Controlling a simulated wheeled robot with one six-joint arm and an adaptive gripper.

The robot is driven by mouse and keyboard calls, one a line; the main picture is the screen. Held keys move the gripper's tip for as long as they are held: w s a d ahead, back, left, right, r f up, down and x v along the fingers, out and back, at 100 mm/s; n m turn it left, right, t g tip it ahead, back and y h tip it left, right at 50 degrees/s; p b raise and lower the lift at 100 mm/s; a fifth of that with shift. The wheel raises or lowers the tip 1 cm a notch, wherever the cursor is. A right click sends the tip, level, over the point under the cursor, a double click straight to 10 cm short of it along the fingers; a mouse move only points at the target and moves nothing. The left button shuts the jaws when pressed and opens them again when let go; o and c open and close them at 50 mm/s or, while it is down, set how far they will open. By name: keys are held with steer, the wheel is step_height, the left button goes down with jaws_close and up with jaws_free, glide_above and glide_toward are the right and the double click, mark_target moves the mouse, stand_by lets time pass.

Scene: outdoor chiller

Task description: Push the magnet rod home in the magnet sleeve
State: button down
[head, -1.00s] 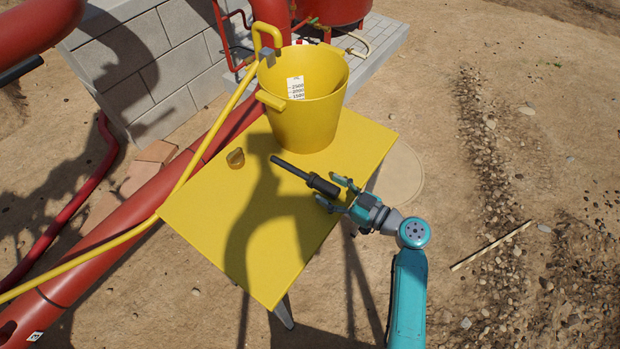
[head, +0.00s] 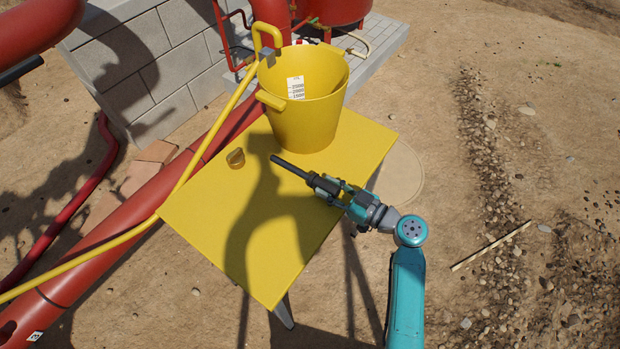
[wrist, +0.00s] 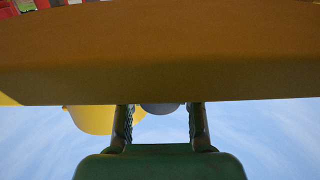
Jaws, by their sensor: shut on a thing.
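A dark slim rod with a thicker black rear part (head: 290,166) points up and left over the yellow table. I take it as the magnet rod and sleeve, but cannot tell where one ends and the other begins. My gripper (head: 332,188) is shut on the thicker rear part, hiding some of it, near the table's right edge. In the wrist view my gripper's two fingers (wrist: 160,122) stand either side of a grey rounded end (wrist: 160,107). How deep the rod sits in the sleeve cannot be seen.
The yellow table (head: 215,215) carries a yellow bucket (head: 305,110) just beyond the rod's tip and a small brass fitting (head: 235,158) to its left. A yellow pipe (head: 195,160) and a red pipe (head: 90,265) run along the left. The table's front is clear.

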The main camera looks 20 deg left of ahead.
steer(key=shift+r, duration=3.4)
steer(key=c, duration=1.6)
jaws_free()
jaws_close()
steer(key=shift+s, duration=0.1)
